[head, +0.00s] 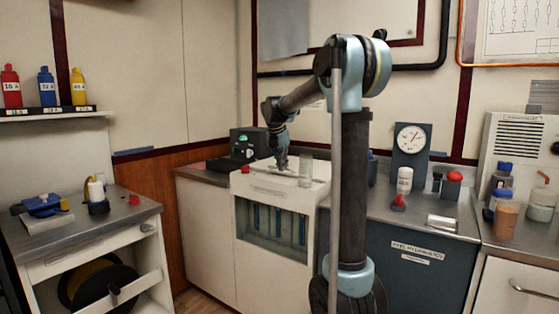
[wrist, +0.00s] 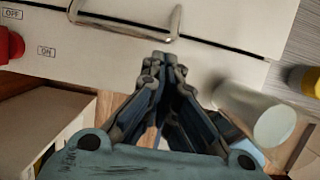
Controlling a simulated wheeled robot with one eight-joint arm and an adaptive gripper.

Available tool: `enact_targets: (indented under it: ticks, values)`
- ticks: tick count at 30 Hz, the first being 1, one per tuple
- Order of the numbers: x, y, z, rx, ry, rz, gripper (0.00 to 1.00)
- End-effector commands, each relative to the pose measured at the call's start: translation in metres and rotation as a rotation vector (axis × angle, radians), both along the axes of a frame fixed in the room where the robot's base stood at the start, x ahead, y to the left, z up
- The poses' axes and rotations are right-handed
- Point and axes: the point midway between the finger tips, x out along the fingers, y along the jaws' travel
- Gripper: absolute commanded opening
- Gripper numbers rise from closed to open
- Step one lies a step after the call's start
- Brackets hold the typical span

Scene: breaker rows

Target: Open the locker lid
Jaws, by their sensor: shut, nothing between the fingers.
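The locker (head: 240,225) is a white cabinet with a glazed front; blue upright items show behind the pane. Its white lid (wrist: 225,22) fills the top of the wrist view and looks closed. A metal bar handle (wrist: 130,32) is fixed on it. My gripper (head: 282,168) is above the locker top in the head view. In the wrist view my gripper (wrist: 160,60) has its fingertips together, empty, just below the handle in the picture. I cannot tell whether they touch the surface.
A red knob (wrist: 8,46) with ON and OFF labels is left of the handle. A pale cylinder (wrist: 255,113) stands close to the right of my fingers. A dark box with a green button (head: 243,142) is behind left. A gauge (head: 410,138) stands on the right counter.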

Motion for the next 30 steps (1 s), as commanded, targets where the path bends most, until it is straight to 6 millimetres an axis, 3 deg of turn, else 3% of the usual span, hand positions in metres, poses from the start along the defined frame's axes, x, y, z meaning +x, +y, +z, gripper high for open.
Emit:
enact_targets:
  ticks: [6, 12, 25, 30]
  values:
    - [0.006, -0.005, -0.026, 0.000, 0.000, -0.001, 0.00]
    - [0.009, -0.007, -0.035, 0.000, 0.000, -0.001, 0.00]
    - [0.009, -0.006, -0.034, 0.003, 0.003, 0.001, 0.00]
    - [0.008, 0.005, -0.023, 0.019, 0.024, 0.014, 0.00]
